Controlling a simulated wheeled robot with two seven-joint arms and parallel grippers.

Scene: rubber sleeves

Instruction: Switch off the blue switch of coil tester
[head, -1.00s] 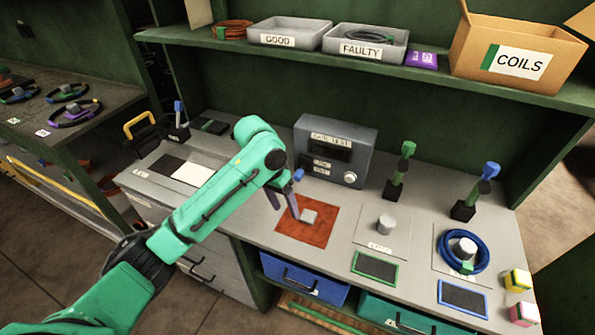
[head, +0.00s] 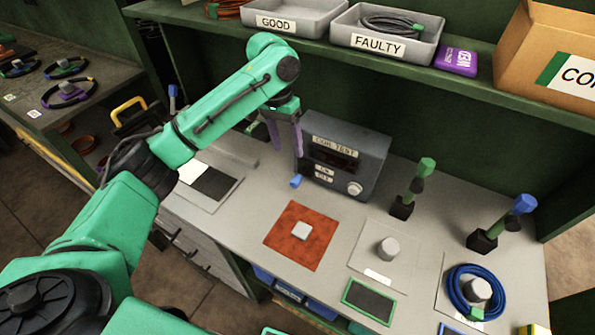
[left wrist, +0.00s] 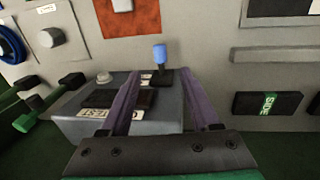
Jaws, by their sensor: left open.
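The coil tester (head: 345,155) is a grey box with a knob and a dark display, standing at the back of the bench. Its blue switch (head: 297,181) sticks out beside the tester's left side. In the left wrist view the blue switch (left wrist: 159,54) stands upright beyond the tester's box (left wrist: 75,120), in line with the gap between my fingers. My left gripper (head: 286,148) is open and empty, fingers pointing down at the tester's left side, and it also shows in the left wrist view (left wrist: 160,78). Touch with the switch cannot be told. My right gripper is out of view.
An orange mat (head: 285,243) with a grey block lies in front of the tester. Green-topped (head: 427,168) and blue-topped (head: 524,205) stands are to the right, with a blue coil (head: 458,300) in front. The shelf (head: 455,82) with trays overhangs the bench's back.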

